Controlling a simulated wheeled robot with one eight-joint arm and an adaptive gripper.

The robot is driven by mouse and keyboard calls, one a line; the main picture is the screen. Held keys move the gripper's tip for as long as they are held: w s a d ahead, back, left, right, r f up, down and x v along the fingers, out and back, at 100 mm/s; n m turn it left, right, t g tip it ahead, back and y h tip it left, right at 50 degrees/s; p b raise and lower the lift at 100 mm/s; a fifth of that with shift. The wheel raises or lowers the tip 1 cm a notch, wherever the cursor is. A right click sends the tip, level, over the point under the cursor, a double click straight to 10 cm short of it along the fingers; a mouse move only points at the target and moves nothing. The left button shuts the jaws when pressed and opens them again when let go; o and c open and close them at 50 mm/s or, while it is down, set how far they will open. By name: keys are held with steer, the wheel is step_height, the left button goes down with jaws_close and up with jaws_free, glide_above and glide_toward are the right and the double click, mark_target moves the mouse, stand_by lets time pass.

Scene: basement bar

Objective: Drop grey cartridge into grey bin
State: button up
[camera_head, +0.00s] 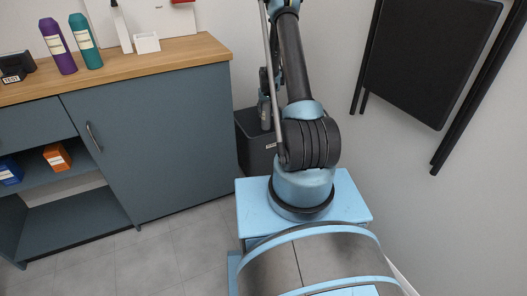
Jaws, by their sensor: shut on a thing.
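A dark grey bin (253,150) stands on the floor between the cabinet's right end and the wall. A small pale label is on its front, and my arm hides its right part. My gripper (265,101) is above the bin's opening, pointing down and partly hidden by my arm. It is shut on the grey cartridge, which is small and hard to make out against the dark bin. I cannot tell whether the cartridge is below the bin's rim.
A blue-grey cabinet (165,140) with a wooden top (185,55) fills the left. On it stand a purple bottle (58,47), a teal bottle (86,42) and a white box (147,43). A folded black table (430,60) leans at the right wall. The floor (170,255) at lower left is clear.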

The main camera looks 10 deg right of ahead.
steer(key=shift+f, duration=0.65)
steer(key=o, duration=1.4)
steer(key=shift+s+r, duration=0.3)
steer(key=shift+r, duration=1.65)
steer(key=shift+s+r, duration=0.3)
steer(key=shift+r, duration=1.7)
steer(key=shift+s+r, duration=0.3)
steer(key=shift+r, duration=1.65)
